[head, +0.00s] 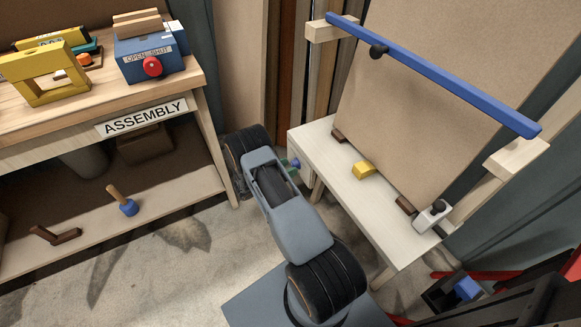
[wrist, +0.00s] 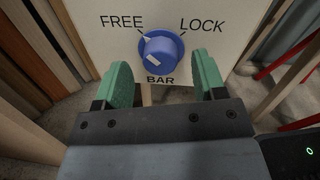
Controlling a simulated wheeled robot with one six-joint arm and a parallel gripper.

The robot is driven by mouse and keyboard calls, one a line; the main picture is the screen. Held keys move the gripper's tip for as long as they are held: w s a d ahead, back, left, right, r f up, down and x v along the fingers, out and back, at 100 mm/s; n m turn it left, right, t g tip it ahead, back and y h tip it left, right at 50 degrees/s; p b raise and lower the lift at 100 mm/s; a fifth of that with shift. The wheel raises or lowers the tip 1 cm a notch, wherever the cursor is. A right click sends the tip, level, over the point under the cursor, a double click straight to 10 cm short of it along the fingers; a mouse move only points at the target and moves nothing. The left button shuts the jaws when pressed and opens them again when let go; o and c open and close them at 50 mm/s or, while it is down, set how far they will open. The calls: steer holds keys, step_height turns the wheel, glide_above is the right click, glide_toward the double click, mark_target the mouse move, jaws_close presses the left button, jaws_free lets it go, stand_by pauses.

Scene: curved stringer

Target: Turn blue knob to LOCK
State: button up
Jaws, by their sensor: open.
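The blue knob (wrist: 161,52) is round and sits on a white panel below the words FREE and LOCK and above the word BAR. A white pointer mark on it points to the upper left, toward FREE. My gripper (wrist: 162,64) is open, with its green fingers apart on the left and right of the knob, nearer the camera. I cannot tell whether they touch the knob. In the head view the knob (head: 294,162) shows small at the end of the white table, and my arm hides most of my gripper.
The white table (head: 375,215) carries a leaning tan board under a long blue bar (head: 440,78), a yellow block (head: 363,170) and a white clamp (head: 432,215). The ASSEMBLY bench (head: 185,88) stands on the left.

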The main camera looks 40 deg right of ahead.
steer(key=shift+d, duration=0.75)
steer(key=shift+c, duration=0.5)
steer(key=c, duration=0.8)
